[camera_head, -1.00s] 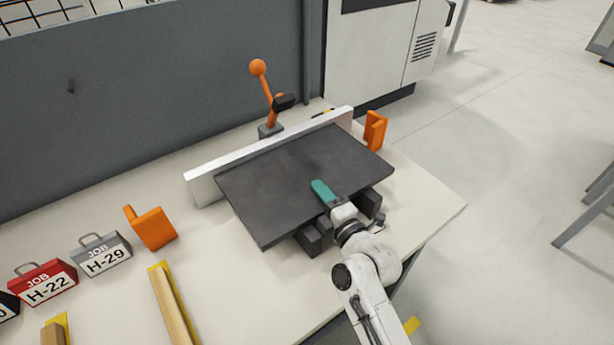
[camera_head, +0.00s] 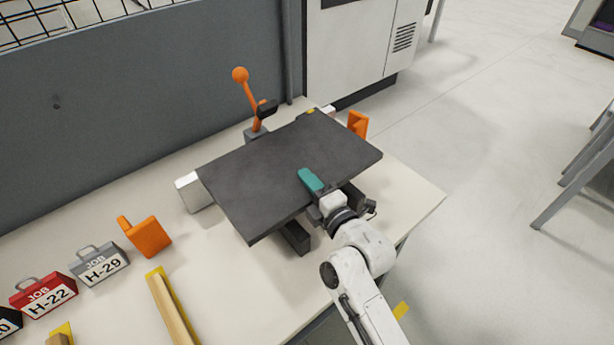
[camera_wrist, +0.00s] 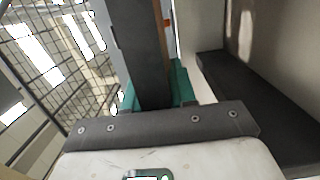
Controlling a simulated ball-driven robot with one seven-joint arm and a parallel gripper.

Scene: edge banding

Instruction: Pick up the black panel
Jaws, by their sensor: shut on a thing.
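The black panel (camera_head: 270,165) is a flat dark board held above the bench in the head view. My gripper (camera_head: 312,182) is shut on its near edge, with one teal finger lying over the top face. The other finger is hidden under the panel in that view. In the wrist view the panel (camera_wrist: 148,55) shows edge-on as a dark strip between the teal fingers. Dark support blocks (camera_head: 294,238) stand on the bench below the panel, apart from it at the near side.
A white fence (camera_head: 193,193) stands behind the panel, mostly hidden by it. An orange-knobbed lever clamp (camera_head: 250,95) is behind that. Orange brackets stand left (camera_head: 146,236) and right (camera_head: 358,122). Job boxes (camera_head: 100,264) and wood strips (camera_head: 172,305) lie at left on the pale bench.

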